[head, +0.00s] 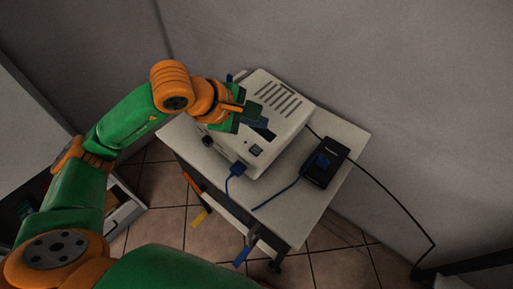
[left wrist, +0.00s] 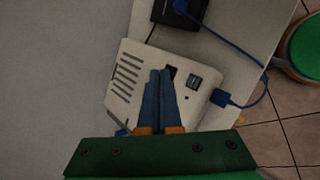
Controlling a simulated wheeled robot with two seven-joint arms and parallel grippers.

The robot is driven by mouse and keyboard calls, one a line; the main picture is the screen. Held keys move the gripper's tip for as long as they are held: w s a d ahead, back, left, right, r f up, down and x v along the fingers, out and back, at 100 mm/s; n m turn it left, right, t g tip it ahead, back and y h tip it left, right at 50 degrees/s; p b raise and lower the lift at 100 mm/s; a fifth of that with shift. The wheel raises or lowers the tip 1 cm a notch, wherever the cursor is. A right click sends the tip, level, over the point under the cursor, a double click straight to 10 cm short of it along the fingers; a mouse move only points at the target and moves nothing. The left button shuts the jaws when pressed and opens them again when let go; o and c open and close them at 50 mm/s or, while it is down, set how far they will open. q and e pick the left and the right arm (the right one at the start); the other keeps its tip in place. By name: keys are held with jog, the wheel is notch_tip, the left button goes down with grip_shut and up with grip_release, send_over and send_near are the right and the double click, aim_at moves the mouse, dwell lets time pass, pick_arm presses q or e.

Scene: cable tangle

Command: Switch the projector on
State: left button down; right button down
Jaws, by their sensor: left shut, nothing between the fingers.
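The projector (head: 278,92) is a white box with dark vent slots, standing on a small white table. It also shows in the left wrist view (left wrist: 128,98). A small dark square panel (head: 255,150) is on its top; it shows too in the left wrist view (left wrist: 193,83). My left gripper (head: 268,131) is shut and empty over the projector's top. In the left wrist view its blue fingertips (left wrist: 160,72) lie beside a dark slot-like patch (left wrist: 173,73), partly covering it. I cannot tell whether they touch. My right gripper is out of view.
A blue plug (head: 238,168) sits at the projector's near edge, and its cable drops past the table edge. A black power box (head: 325,162) with a blue plug lies right on the table (head: 301,215). Walls stand behind.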

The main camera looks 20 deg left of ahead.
aim_at(254, 152)
pick_arm(q)
jog(key=f+b, duration=0.4)
jog(key=f, duration=0.1)
jog(key=a+f+b, duration=0.1)
jog(key=f+b, duration=0.1)
jog(key=f, duration=0.1)
jog(key=shift+w+a+f+b, duration=0.1)
jog(key=shift+w+b, duration=0.15)
jog(key=shift+b, duration=0.1)
jog(key=shift+f, duration=0.15)
jog(key=shift+a, duration=0.1)
dwell(1.3)
jog(key=shift+f+b, duration=0.3)
jog(key=shift+b, duration=0.4)
jog(key=shift+a+f+b, duration=0.1)
jog(key=shift+f+b, duration=0.25)
jog(key=shift+b, duration=0.15)
dwell(0.5)
jog(key=shift+r+p, duration=0.5)
jog(key=shift+r, duration=0.3)
